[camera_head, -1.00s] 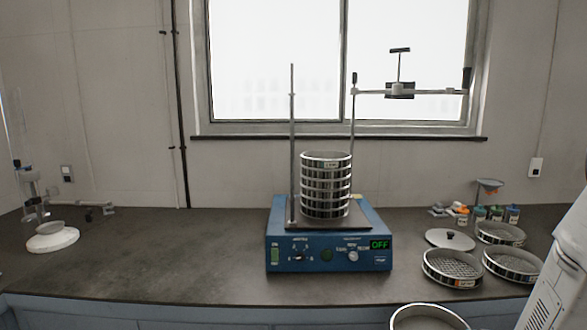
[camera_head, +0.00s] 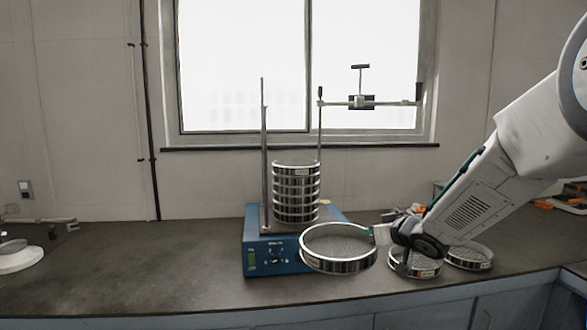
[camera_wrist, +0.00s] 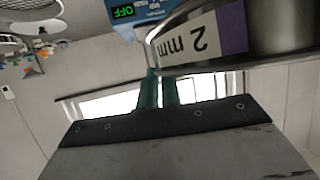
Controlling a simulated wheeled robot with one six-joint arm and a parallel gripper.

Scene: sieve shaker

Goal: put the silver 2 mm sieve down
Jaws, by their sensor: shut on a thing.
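The silver 2 mm sieve (camera_head: 338,264) is held level in the air in front of the blue shaker (camera_head: 270,262), covering the right part of its front panel. My gripper (camera_head: 380,235) is shut on the sieve's right rim. In the wrist view the sieve (camera_wrist: 270,30) shows its "2 mm" label close to my gripper's green fingertips (camera_wrist: 158,88). A stack of several silver sieves (camera_head: 296,192) stands upright on the shaker plate between two rods.
Two sieves, a nearer one (camera_head: 415,265) and one to its right (camera_head: 470,257), lie on the counter right of the shaker, partly behind my arm. A clamp bar (camera_head: 372,103) sits high on the right rod.

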